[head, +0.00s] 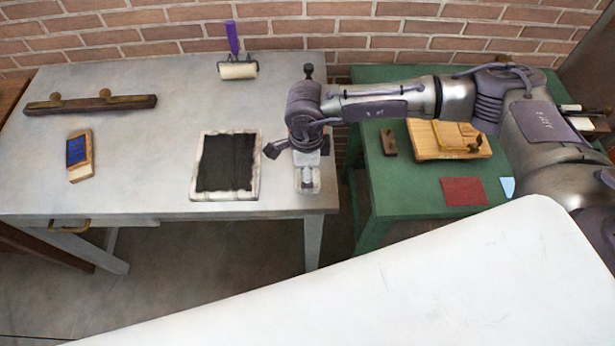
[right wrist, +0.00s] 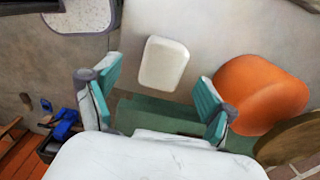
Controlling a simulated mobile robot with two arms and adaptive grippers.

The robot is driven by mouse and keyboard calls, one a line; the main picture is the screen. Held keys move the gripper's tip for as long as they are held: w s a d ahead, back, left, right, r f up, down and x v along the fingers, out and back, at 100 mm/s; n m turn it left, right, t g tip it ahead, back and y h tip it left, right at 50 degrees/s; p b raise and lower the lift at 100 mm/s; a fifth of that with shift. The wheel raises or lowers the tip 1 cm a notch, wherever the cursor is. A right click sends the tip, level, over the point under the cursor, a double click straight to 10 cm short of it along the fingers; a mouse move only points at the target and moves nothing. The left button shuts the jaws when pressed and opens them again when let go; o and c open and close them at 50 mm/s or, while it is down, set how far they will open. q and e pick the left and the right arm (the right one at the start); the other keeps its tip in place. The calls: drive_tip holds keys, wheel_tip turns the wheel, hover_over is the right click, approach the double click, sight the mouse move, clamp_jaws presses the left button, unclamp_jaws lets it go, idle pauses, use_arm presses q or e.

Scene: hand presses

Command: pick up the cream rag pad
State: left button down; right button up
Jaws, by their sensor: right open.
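The cream rag pad (right wrist: 163,64) is a pale, rounded rectangle lying flat on a grey surface in the right wrist view. My right gripper (right wrist: 159,84) is open, with one teal finger on each side of the pad in that view. The pad sits slightly beyond the fingertips, and I see no contact. In the head view my right gripper (head: 302,156) hangs over the right edge of the grey table. A pale piece, probably the pad (head: 309,187), shows just below it, partly hidden by the gripper. My left gripper is not in view.
The grey table (head: 120,190) also holds a black ink slab (head: 227,162) just left of the gripper, a purple-handled roller (head: 238,70), a wooden bar (head: 90,104) and a blue-faced block (head: 80,157). A green table (head: 400,190) stands right, across a gap. An orange rounded object (right wrist: 262,95) lies beside the right finger.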

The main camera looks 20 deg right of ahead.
drive_tip(key=shift+w+d+f+p, duration=0.15)
drive_tip(key=shift+f+p, duration=0.35)
drive_tip(key=shift+f, duration=1.4)
drive_tip(key=c, duration=1.2)
